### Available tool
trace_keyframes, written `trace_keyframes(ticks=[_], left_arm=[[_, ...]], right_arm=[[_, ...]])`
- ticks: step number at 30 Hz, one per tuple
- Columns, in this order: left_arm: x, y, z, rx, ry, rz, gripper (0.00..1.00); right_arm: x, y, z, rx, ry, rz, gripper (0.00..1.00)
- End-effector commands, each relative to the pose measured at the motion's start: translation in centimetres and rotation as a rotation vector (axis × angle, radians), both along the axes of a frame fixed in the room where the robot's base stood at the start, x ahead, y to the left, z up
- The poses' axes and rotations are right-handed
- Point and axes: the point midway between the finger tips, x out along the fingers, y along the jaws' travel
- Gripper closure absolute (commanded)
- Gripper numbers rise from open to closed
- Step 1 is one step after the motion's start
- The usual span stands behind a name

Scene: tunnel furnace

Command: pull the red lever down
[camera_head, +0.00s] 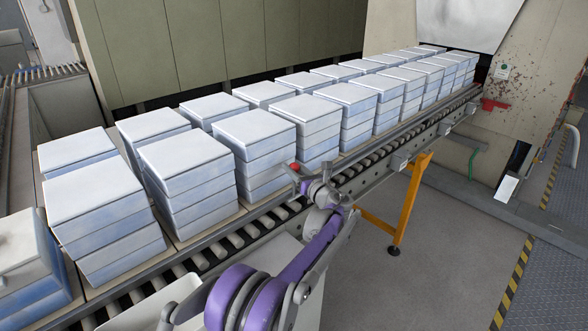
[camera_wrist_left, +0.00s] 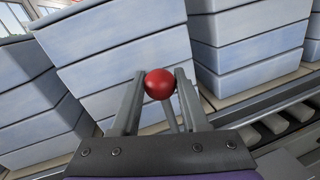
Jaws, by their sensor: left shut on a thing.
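The red lever's round knob (camera_head: 295,167) shows beside the roller conveyor, in front of the stacks. In the left wrist view the red knob (camera_wrist_left: 159,84) sits between the two grey fingers, near their tips. My left gripper (camera_head: 309,177) is shut on the knob. A thin grey rod runs down below the knob between the fingers, and the rest of the lever is hidden behind the gripper. My right gripper is not in view.
Stacks of pale blue-white blocks (camera_head: 188,165) fill the roller conveyor (camera_head: 232,240) close behind the knob. An orange support leg (camera_head: 408,205) stands to the right. Grey floor (camera_head: 440,260) is clear at the right. A small red part (camera_head: 494,104) is by the furnace wall.

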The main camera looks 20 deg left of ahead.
Motion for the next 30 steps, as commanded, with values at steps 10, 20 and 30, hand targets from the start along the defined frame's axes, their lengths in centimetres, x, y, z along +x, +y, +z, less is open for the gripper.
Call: trace_keyframes(ticks=[10, 20, 30], left_arm=[[-0.7, -1.7, -0.6, 0.132, -0.052, -0.003, 1.0], [-2.0, -4.9, -1.9, 0.405, -0.166, -0.002, 1.0], [-3.2, -8.0, -3.9, 0.483, -0.201, -0.002, 1.0]], right_arm=[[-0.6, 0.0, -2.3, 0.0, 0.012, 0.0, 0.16], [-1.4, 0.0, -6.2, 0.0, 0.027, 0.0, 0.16], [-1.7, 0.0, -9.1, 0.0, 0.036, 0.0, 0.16]])
